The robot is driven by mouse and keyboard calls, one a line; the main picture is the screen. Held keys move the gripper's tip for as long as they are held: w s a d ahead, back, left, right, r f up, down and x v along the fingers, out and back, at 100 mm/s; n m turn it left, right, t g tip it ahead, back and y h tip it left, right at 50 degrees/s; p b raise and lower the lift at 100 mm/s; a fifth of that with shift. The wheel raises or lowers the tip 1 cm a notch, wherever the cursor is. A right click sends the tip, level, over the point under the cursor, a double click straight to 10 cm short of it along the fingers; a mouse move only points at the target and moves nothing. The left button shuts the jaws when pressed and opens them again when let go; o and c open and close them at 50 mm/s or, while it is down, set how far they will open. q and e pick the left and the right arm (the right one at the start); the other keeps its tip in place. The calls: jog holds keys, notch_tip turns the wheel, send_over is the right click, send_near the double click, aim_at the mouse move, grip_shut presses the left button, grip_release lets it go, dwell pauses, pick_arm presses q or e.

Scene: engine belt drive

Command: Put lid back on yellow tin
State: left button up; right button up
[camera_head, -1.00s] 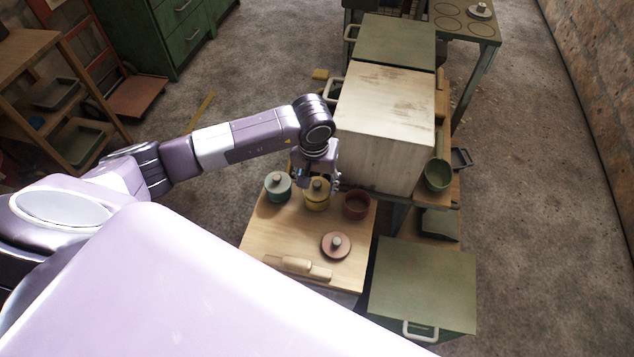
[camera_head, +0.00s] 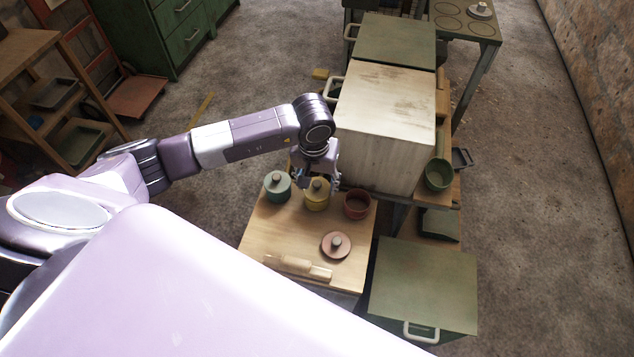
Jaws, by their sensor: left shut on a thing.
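The yellow tin (camera_head: 316,203) stands upright on the wooden worktop, between the teal tin and the red tin. A yellow lid (camera_head: 311,188) with a grey knob shows at its top; I cannot tell whether it is fully seated or slightly raised. My left gripper (camera_head: 319,182) points down directly above the yellow tin and is shut on the lid's knob. The gripper partly hides the back of the lid. My right gripper is not in view.
A teal lidded tin (camera_head: 277,189) stands left of the yellow tin. An open red tin (camera_head: 356,204) stands right. A reddish lid (camera_head: 336,246) and a rolling pin (camera_head: 298,267) lie in front on the worktop (camera_head: 270,235). A tall whitish box (camera_head: 385,125) stands close behind.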

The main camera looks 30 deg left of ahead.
pick_arm(q)
jog(key=shift+b, duration=0.35)
dwell(0.6)
jog(key=o, duration=1.4)
jog(key=shift+r+p, duration=1.85)
jog(key=shift+r, duration=1.65)
jog(key=shift+c, duration=0.4)
grip_shut()
